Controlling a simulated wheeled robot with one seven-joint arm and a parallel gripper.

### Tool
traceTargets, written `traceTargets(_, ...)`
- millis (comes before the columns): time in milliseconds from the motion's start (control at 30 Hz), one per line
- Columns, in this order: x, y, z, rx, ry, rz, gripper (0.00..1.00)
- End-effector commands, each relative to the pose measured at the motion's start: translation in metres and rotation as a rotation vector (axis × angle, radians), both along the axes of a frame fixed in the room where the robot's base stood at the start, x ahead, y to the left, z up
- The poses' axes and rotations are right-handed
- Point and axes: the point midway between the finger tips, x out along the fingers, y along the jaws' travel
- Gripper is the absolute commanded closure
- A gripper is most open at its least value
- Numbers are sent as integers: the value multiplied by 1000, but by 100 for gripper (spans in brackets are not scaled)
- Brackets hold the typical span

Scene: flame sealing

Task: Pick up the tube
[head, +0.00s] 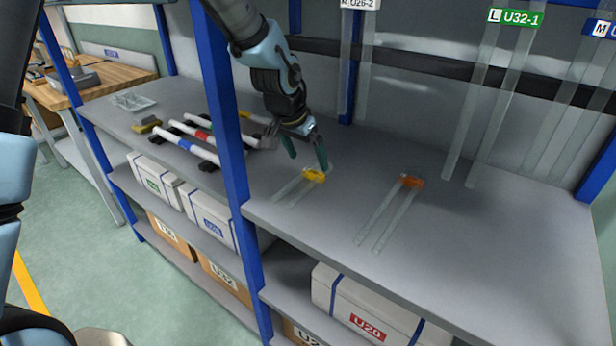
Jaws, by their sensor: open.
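Two clear U-shaped tubes lie flat on the grey shelf. The nearer-left tube (291,188) has a yellow clip or cap (314,176) at its far end. The right tube (383,225) is longer and has an orange one (412,181) at its far end. My gripper (305,166) points down with its two dark green fingers spread, at the yellow end of the left tube. The right finger is close to the yellow piece; I cannot tell whether it touches. Nothing shows between the fingers. Which tube is meant is not shown.
A blue upright post (226,130) stands left of my gripper. White rods with coloured bands (200,137) lie on the shelf (480,280) beyond it. The shelf's right side is clear.

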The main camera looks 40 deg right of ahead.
Motion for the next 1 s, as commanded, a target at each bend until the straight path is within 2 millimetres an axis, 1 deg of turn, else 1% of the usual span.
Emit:
traceTargets(167, 1, -3, -9, 3, 1, 0, 0)
traceTargets(400, 3, -14, -38, 2, 2, 1, 0)
traceTargets(500, 4, -17, -46, 2, 1, 1, 0)
traceTargets(600, 5, -18, -50, 0, -1, 1, 0)
traceTargets(800, 5, -19, -51, -1, -1, 1, 0)
traceTargets(867, 5, -18, -51, -1, -1, 1, 6)
traceTargets(1000, 5, -18, -51, 0, -1, 1, 21)
